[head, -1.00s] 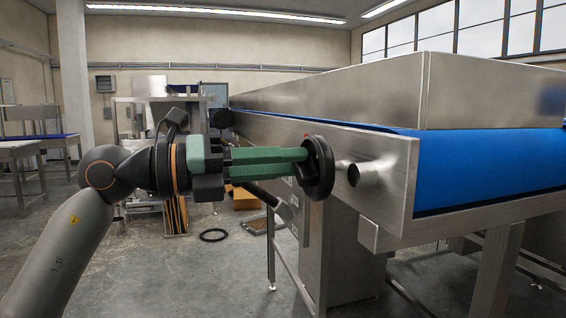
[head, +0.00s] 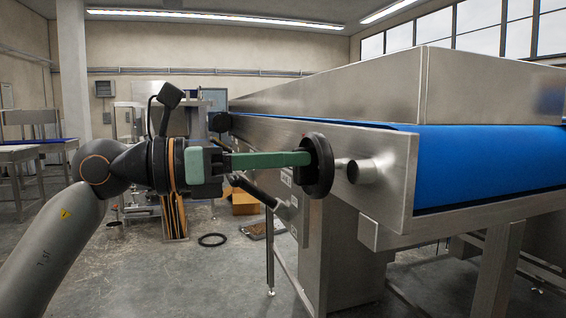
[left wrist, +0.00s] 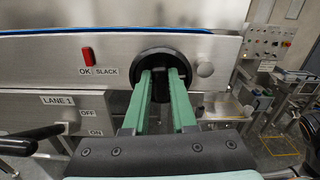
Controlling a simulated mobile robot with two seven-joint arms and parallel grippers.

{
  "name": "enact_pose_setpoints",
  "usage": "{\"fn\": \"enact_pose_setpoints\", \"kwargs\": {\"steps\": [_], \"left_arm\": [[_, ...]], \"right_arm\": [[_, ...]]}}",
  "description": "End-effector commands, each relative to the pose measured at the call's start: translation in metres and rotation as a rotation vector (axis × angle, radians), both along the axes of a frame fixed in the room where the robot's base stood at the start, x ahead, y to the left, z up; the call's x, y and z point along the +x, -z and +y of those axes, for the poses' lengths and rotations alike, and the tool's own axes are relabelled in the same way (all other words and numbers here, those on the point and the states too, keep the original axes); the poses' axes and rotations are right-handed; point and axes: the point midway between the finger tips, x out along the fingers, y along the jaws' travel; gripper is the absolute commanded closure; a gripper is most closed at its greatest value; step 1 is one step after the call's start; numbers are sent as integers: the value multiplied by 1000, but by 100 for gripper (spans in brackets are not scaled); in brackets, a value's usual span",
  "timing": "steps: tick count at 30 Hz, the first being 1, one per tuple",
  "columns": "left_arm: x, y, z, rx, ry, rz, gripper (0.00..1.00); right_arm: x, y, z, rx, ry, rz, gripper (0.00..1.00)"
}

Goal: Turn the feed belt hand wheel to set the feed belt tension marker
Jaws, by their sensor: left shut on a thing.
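The black feed belt hand wheel (head: 322,166) sits on its shaft at the near left corner of the conveyor. It also shows in the left wrist view (left wrist: 165,53). My left gripper (head: 304,158) reaches it from the left, with green fingers shut on the wheel's middle part. In the left wrist view the two fingertips (left wrist: 163,76) lie on either side of a black piece of the wheel. The red tension marker (left wrist: 87,55) is above the OK label (left wrist: 84,71), left of the SLACK label (left wrist: 107,71). My right gripper is not in view.
The blue belt (head: 490,165) runs in a steel frame right of the wheel. A black-handled lever (left wrist: 35,137) stands below left of the wheel, by LANE 1, OFF and ON labels. A cardboard box (head: 245,202) and a black ring (head: 213,240) lie on the floor.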

Motion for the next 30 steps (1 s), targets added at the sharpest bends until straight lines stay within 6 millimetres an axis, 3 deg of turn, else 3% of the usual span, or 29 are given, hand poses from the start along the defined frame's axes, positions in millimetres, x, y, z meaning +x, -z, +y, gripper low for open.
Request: {"fn": "enact_pose_setpoints", "kwargs": {"steps": [12,30], "left_arm": [[-2,1,-1,72,0,-214,100],[-3,1,-1,86,0,-257,100]], "right_arm": [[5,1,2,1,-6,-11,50],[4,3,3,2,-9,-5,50]]}}
